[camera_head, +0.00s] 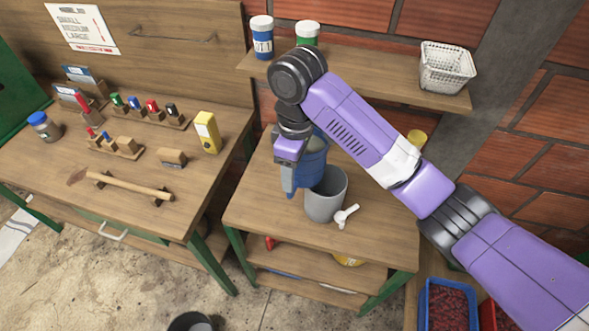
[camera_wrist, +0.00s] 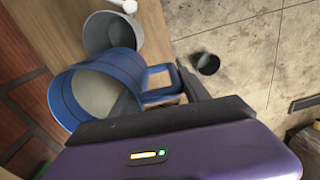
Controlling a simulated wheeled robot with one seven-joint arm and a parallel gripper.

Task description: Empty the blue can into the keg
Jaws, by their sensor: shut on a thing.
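The blue can (camera_head: 313,158) is a wide open-topped vessel with a side handle. My gripper (camera_head: 288,182) is shut on the can, at its handle (camera_wrist: 162,86) in the wrist view. The grey keg (camera_head: 325,201) stands upright and open on the small wooden table, just right of the can in the head view. In the wrist view the can (camera_wrist: 62,100) is in front of the keg (camera_wrist: 126,36) and overlaps its rim. Something pale and greyish shows inside the can; I cannot tell whether anything is flowing out. The keg's bottom is partly hidden.
A white scoop (camera_head: 346,215) lies beside the keg. A shelf (camera_head: 370,73) behind holds a blue jar (camera_head: 262,40), a green jar (camera_head: 307,33) and a white basket (camera_head: 446,67). A dark bucket (camera_head: 190,322) is on the floor.

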